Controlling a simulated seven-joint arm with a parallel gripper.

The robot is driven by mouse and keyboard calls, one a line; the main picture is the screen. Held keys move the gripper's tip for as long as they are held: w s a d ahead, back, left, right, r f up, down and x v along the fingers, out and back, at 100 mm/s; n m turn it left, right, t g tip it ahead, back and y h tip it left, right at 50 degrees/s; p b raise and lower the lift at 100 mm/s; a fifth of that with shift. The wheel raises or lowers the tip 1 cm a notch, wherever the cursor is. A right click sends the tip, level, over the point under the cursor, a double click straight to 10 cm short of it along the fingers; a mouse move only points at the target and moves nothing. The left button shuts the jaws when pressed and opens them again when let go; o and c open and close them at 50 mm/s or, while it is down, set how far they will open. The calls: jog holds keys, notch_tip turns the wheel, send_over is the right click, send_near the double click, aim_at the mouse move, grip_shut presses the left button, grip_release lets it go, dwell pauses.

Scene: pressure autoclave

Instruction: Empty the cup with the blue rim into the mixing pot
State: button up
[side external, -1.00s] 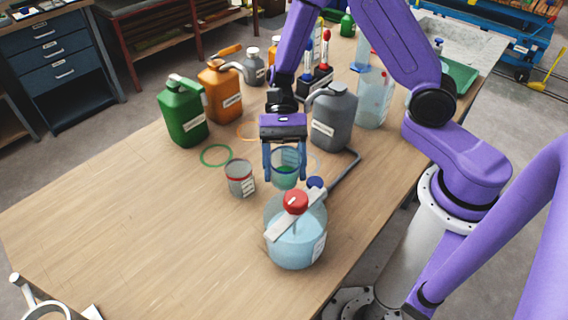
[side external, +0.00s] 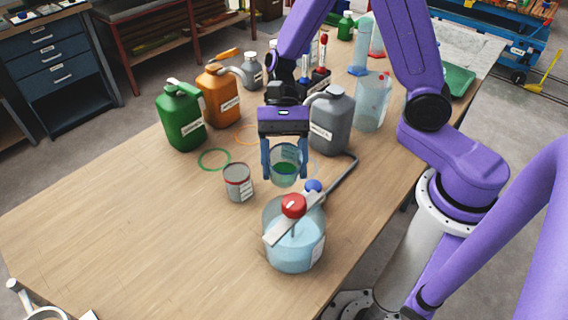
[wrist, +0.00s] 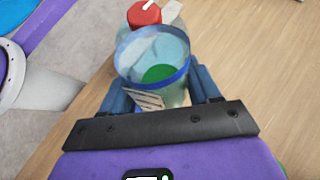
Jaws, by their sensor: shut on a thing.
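The clear cup with the blue rim (side external: 285,173) holds a green liquid; it also shows in the wrist view (wrist: 153,58), with a label on its near side. My gripper (side external: 285,170) is shut on the cup, one finger on each side, and holds it upright or nearly so. The mixing pot (side external: 294,245) is a clear round vessel with pale blue liquid and a red knob (side external: 293,206) above it on a grey bar. The cup is behind the pot in the side view, apart from it. In the wrist view the pot is partly hidden by the cup.
A grey tin with a red rim (side external: 238,182) stands just left of the cup. Green (side external: 181,120), orange (side external: 220,97) and grey (side external: 330,122) jugs stand behind. A grey rod (side external: 341,174) with a blue knob runs beside the pot. The table's front left is clear.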

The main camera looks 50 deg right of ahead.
aim_at(286, 175)
jog(key=shift+s+a+r, duration=0.15)
jog(key=shift+s+r, duration=0.05)
jog(key=shift+r, duration=0.6)
jog(key=shift+s+a+r+t+h, duration=0.15)
jog(key=shift+s+r+t+h, duration=0.05)
jog(key=shift+r+t+h, duration=0.65)
jog(key=shift+f+t+h, duration=0.25)
jog(key=shift+f+t, duration=0.05)
jog(key=shift+t, duration=0.05)
jog(key=t+h, duration=0.2)
jog(key=t, duration=0.1)
jog(key=shift+f+n, duration=0.2)
jog(key=shift+n, duration=0.1)
jog(key=shift+s+a+r+t+h, duration=0.1)
jog(key=shift+t+h, duration=0.55)
jog(key=shift+t, duration=0.05)
jog(key=shift+s+r+t+h, duration=0.1)
jog(key=shift+t+h, duration=0.55)
jog(key=shift+t, duration=0.05)
jog(key=shift+s+a+r+t+h, duration=0.25)
jog(key=shift+t+h, duration=0.25)
jog(key=shift+t, duration=0.25)
jog(key=shift+s+a+r+t+h, duration=0.1)
jog(key=shift+r+t+h, duration=0.15)
jog(key=shift+t+h, duration=0.4)
